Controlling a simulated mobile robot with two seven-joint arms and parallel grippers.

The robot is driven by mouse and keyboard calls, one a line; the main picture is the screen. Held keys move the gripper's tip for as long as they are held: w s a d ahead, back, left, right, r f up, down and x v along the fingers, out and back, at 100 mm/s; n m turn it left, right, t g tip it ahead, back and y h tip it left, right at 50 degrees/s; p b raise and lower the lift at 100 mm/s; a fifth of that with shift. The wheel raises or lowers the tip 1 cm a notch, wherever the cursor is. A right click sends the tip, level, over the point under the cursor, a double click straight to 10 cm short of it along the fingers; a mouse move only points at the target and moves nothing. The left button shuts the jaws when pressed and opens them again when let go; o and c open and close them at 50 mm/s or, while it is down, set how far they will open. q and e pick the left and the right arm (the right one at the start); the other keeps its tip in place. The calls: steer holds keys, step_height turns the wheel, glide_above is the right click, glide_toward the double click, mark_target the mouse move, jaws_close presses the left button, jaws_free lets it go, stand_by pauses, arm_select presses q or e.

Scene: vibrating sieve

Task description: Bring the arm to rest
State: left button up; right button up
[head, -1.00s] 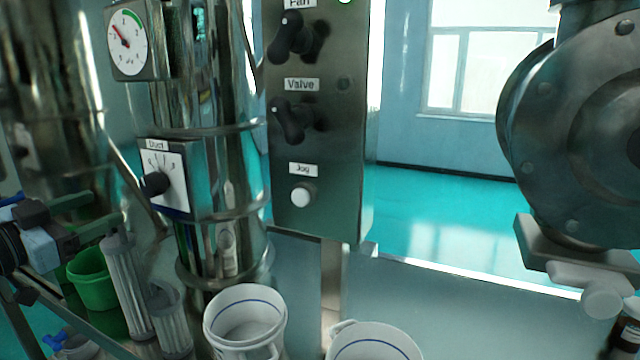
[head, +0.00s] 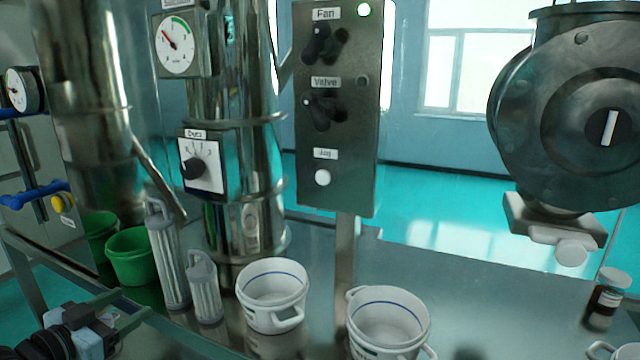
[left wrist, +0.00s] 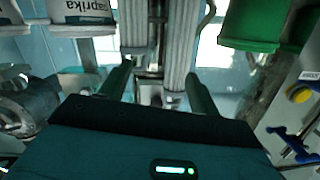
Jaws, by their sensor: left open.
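My left gripper (head: 132,306) is low at the left in the head view, in front of the green buckets and the grey ribbed cylinders. It is open with nothing between its fingers. In the left wrist view its two green fingers (left wrist: 158,84) stand apart, with the ribbed cylinders beyond them. The left arm reaches in from the lower left edge. My right gripper is not in view.
A control panel (head: 340,180) with Fan, Valve and Jog controls stands mid-bench. White buckets (head: 272,318) (head: 388,335), green buckets (head: 135,262) and ribbed cylinders (head: 168,262) stand on the bench. A brown jar (head: 606,300) is at right.

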arm_select(q)
steer(key=s+d+f+n+g+y, duration=0.1)
steer(key=s+d+f, duration=0.15)
steer(key=f, duration=0.55)
steer(key=s+d+f+n+g, duration=0.1)
steer(key=s+f, duration=0.3)
steer(key=f, duration=0.4)
steer(key=s+d+f+g, duration=0.1)
steer(key=s+d+f, duration=0.3)
steer(key=s+f, duration=0.2)
steer(key=s+d+f+n+g+y, duration=0.1)
steer(key=s+d+f, duration=0.3)
steer(key=s+f, duration=0.3)
steer(key=s+d+f+g+y, duration=0.1)
steer(key=s+d+f+g, duration=0.1)
steer(key=s+d+f, duration=0.2)
steer(key=s+f, duration=0.3)
steer(key=s, duration=0.3)
steer(key=shift+d+n, duration=0.15)
steer(key=shift+n, duration=0.15)
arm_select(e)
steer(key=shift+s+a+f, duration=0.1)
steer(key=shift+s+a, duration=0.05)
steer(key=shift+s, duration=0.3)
arm_select(q)
steer(key=shift+w, duration=0.1)
